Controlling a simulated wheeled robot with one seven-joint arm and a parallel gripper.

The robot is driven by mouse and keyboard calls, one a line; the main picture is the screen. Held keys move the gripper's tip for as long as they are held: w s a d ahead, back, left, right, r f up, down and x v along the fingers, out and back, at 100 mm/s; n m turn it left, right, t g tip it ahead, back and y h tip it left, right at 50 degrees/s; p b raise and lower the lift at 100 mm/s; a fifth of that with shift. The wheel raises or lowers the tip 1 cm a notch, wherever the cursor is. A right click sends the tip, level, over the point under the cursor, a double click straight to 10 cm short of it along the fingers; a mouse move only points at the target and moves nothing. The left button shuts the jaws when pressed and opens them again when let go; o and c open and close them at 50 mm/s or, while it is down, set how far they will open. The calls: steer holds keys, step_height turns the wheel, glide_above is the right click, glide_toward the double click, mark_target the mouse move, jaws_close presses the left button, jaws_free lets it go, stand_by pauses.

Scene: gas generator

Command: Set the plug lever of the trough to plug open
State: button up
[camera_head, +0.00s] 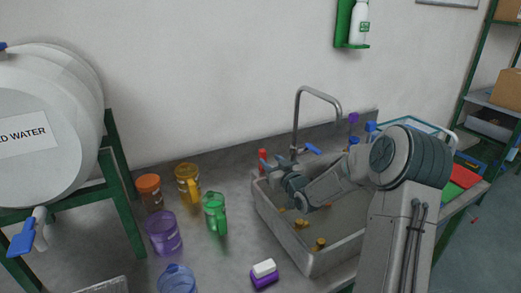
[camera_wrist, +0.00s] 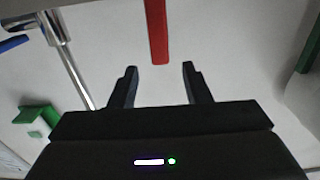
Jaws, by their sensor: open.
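The grey trough (camera_head: 278,238) is a sink set in the counter on the right of the head view. A red lever (camera_head: 262,160), apparently the plug lever, stands upright at its back left corner. In the wrist view the red lever (camera_wrist: 157,30) comes down from the top edge, and its end lies between the lines of my two fingers. My gripper (camera_head: 276,163) is beside the lever, over the trough's back left corner. In the wrist view my gripper (camera_wrist: 159,70) is open and empty. Whether a finger touches the lever I cannot tell. The lever's base is hidden.
A chrome tap (camera_head: 296,120) with a blue handle (camera_head: 312,149) rises just right of my gripper. Several small yellow-brown items lie in the trough. An orange cup (camera_head: 149,192), other coloured cups and a purple-white block (camera_head: 264,273) stand left and in front.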

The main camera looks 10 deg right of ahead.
mark_target(260, 150)
steer(key=p+x, duration=0.1)
steer(key=x, duration=0.8)
steer(key=shift+s, duration=0.1)
jaws_close()
